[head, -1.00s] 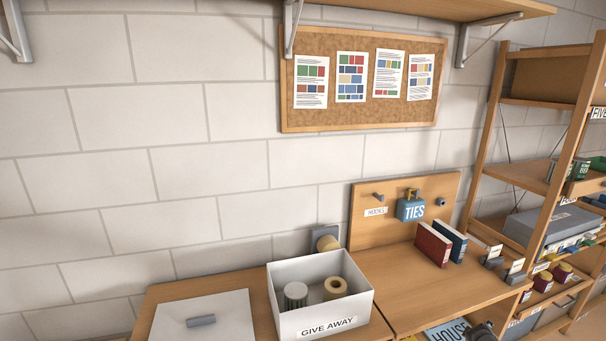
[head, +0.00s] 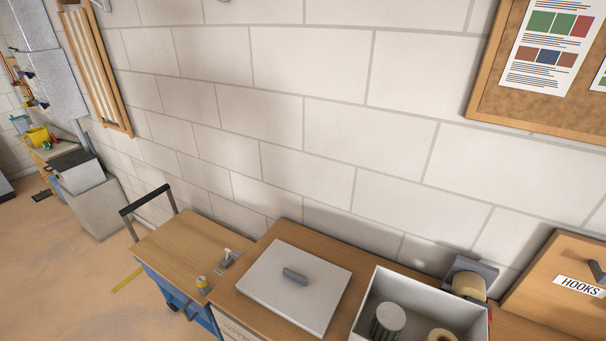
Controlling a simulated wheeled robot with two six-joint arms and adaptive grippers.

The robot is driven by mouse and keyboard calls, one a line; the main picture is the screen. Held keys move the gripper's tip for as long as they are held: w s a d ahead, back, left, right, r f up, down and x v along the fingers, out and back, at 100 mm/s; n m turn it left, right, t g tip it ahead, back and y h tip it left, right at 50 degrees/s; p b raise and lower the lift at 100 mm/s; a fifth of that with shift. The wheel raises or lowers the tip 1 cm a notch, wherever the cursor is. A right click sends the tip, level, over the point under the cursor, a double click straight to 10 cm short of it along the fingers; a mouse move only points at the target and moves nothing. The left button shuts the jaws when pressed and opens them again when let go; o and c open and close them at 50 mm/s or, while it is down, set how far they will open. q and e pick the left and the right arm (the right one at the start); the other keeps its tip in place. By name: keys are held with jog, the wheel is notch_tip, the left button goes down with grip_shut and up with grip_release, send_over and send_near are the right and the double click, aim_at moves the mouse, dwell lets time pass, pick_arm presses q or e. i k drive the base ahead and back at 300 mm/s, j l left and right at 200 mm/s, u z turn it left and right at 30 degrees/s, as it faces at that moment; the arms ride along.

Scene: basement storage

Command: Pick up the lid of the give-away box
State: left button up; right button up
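The lid (head: 294,287) is a flat, pale grey-white square panel with a darker grey bar handle (head: 295,277) on top. It lies flat on the wooden bench top, to the left of the white give-away box. The box (head: 374,299) is open at the top and holds a dark-striped round can with a white top (head: 389,321) and a tan roll (head: 441,336). The box's lower part is cut off by the frame edge. Neither of my grippers is in view.
A tape dispenser (head: 469,280) sits behind the box. Open floor (head: 60,270) lies at the left.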

aim_at(306, 290)
jog(key=z, duration=1.15)
jog(key=k+j+z, duration=0.1)
jog(key=j, duration=0.3)
jog(key=k+j+z, duration=0.1)
jog(key=k+j, duration=0.2)
jog(key=k+j+z, duration=0.1)
jog(key=k+j, duration=0.15)
jog(key=j, duration=0.25)
